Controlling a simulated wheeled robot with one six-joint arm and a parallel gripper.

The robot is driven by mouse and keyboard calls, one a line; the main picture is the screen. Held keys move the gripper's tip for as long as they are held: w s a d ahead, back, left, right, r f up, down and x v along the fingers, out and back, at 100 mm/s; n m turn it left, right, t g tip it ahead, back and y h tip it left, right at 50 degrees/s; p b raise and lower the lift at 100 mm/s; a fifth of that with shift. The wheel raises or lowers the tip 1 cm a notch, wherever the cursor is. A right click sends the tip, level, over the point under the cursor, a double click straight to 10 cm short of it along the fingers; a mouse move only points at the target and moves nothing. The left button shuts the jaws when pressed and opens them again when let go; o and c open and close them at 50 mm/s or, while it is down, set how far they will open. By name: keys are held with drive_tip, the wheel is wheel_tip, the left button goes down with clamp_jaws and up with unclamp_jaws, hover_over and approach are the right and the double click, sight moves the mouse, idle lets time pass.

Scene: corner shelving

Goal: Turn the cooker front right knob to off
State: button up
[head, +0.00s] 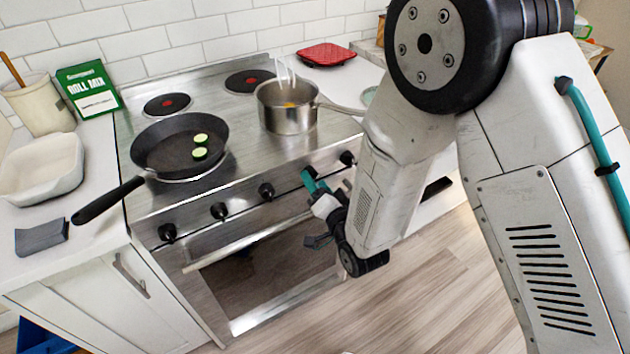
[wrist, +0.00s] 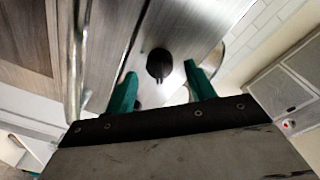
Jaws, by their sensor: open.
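The cooker (head: 240,160) has a row of several black knobs along its steel front. My gripper (head: 313,180) is at the right part of this row, with its teal fingers toward the panel. In the wrist view, my gripper (wrist: 160,72) is open, and a black knob (wrist: 160,63) appears between and just beyond its two fingertips, with no clear contact. Another black knob (head: 347,158) shows at the right end of the row in the head view. I cannot tell which knob is the front right one, nor read any knob's setting.
A frying pan (head: 170,150) with two green slices stands on the front left of the hob. A saucepan (head: 287,112) stands on the right, its handle pointing right. The oven door handle (head: 235,245) runs below the knobs. Open floor (head: 420,280) lies in front.

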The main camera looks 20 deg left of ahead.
drive_tip(key=shift+x, duration=0.8)
drive_tip(key=c, duration=1)
drive_tip(key=shift+n, duration=0.4)
drive_tip(key=n+y, duration=0.1)
drive_tip(key=n, duration=1)
drive_tip(key=shift+f+n, duration=0.1)
drive_tip(key=shift+n, duration=0.3)
